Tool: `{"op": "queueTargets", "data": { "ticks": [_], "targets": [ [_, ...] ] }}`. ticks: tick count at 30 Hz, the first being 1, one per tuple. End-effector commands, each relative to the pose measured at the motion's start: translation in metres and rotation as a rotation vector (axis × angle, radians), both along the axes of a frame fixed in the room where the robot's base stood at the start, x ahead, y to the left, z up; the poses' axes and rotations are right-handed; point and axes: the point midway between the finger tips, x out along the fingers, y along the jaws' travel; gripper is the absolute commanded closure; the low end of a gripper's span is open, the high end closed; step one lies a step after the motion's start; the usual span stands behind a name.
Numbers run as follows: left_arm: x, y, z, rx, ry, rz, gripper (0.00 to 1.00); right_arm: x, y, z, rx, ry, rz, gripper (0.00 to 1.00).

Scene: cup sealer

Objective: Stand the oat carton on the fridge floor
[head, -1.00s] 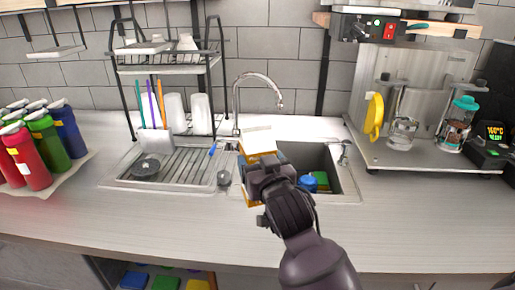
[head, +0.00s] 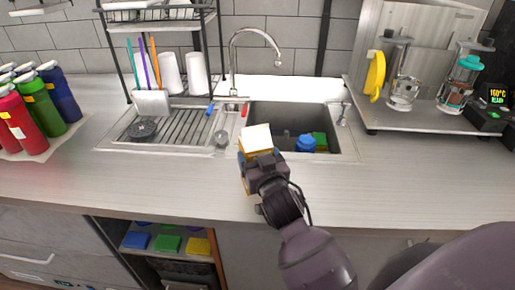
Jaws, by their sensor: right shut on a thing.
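The oat carton (head: 256,138) shows a white top and a strip of orange and blue side. My right gripper (head: 259,160) is shut on it. The carton is held over the front left corner of the sink, and its lower part is hidden by the gripper. The gripper's fingertips are hard to make out. My left gripper is not in view. No fridge floor can be made out; below the counter is an open compartment (head: 178,244) with coloured packs on a shelf.
The sink (head: 335,128) holds a blue item and a green item. A dish rack with cups stands behind the drainboard (head: 180,124). Colourful bottles (head: 37,110) stand at the left. A metal stand with jars is at the right. The front counter (head: 140,180) is clear.

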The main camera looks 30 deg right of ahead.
Motion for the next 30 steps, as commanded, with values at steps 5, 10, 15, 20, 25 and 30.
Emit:
{"op": "queueTargets", "data": {
  "ticks": [5,10,15,20,25,30],
  "targets": [
    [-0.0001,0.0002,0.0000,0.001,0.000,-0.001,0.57,0.0002,0.0004,0.0009,-0.002,-0.009,0.002,0.94],
    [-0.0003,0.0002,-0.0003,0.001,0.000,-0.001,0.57,0.0002,0.0004,0.0007,-0.002,-0.008,0.001,0.94],
    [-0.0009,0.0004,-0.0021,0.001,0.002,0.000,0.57,0.0000,-0.0001,-0.0044,-0.001,-0.002,0.000,0.21],
    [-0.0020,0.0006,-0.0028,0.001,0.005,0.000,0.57,0.0000,-0.0001,-0.0042,-0.001,-0.002,0.000,0.00],
    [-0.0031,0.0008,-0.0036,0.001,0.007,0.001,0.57,0.0000,-0.0001,-0.0042,-0.001,-0.001,0.000,0.00],
    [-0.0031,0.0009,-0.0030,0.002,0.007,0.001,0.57,-0.0044,0.0009,-0.0022,0.000,0.000,0.000,0.00]
  ]
}}
